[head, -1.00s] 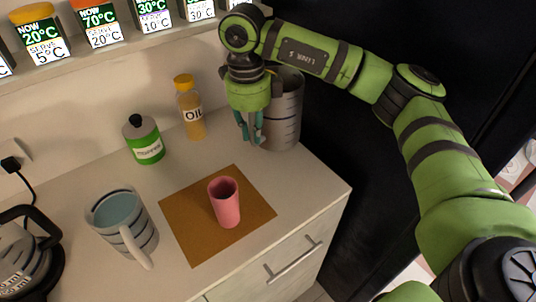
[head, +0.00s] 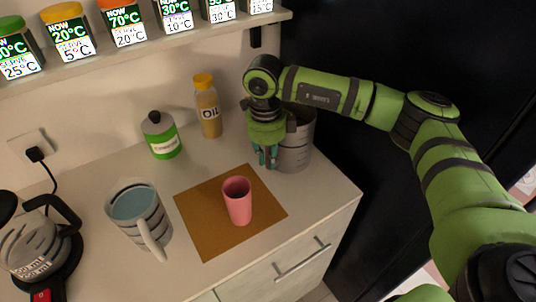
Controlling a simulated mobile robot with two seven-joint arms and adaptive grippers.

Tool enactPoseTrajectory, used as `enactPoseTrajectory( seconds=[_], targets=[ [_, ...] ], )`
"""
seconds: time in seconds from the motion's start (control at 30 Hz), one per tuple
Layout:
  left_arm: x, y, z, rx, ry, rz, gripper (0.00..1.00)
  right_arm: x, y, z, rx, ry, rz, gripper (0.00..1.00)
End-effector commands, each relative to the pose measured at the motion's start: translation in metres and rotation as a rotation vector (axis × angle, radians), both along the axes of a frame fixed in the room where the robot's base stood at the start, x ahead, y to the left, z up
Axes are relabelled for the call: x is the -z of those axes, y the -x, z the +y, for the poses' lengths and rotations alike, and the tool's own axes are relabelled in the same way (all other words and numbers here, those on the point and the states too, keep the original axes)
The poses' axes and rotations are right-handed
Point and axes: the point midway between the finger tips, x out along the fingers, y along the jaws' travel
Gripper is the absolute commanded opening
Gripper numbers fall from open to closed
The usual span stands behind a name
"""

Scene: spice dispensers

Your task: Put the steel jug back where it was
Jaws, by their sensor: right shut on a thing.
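The steel jug (head: 297,148) is a tall grey vessel with dark ring marks at the back right of the counter, close to the dark panel. It looks upright. My right gripper (head: 266,163) points down at the jug's left side and is shut on it, seemingly at the handle, which the fingers hide. The gripper and wrist also cover part of the jug's rim and side. I cannot tell for sure whether its base touches the counter. My left gripper is not in view.
A pink cup (head: 237,203) stands on a brown mat (head: 205,222). A striped pitcher (head: 150,222) with bluish liquid and a kettle (head: 40,245) stand left. An oil bottle (head: 208,115) and a green bottle (head: 162,140) stand at the back, below the spice shelf (head: 150,47).

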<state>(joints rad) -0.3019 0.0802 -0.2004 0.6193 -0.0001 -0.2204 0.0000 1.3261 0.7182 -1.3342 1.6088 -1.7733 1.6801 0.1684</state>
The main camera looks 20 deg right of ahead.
Motion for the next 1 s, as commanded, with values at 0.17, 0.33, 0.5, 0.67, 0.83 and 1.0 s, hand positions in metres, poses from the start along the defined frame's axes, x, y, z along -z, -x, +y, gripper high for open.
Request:
enactPoseTrajectory(
  seconds=[0.17,0.33,0.5,0.67,0.83,1.0],
  targets=[
    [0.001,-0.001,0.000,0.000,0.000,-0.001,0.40,0.001,0.000,0.000,-0.001,0.000,0.000,0.40],
    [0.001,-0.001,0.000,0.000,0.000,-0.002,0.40,0.001,0.000,0.000,0.000,0.000,0.000,0.40],
    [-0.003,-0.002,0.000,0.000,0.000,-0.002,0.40,-0.004,0.000,0.000,0.000,0.000,-0.001,0.40],
    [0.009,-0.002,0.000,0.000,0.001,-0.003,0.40,-0.027,-0.001,0.001,-0.001,-0.001,-0.006,0.40],
    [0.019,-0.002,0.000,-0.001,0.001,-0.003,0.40,-0.065,-0.002,0.003,-0.001,-0.002,-0.006,0.40],
    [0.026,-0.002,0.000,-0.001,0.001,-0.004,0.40,-0.098,-0.001,0.004,-0.001,-0.001,-0.004,0.40]
  ],
)
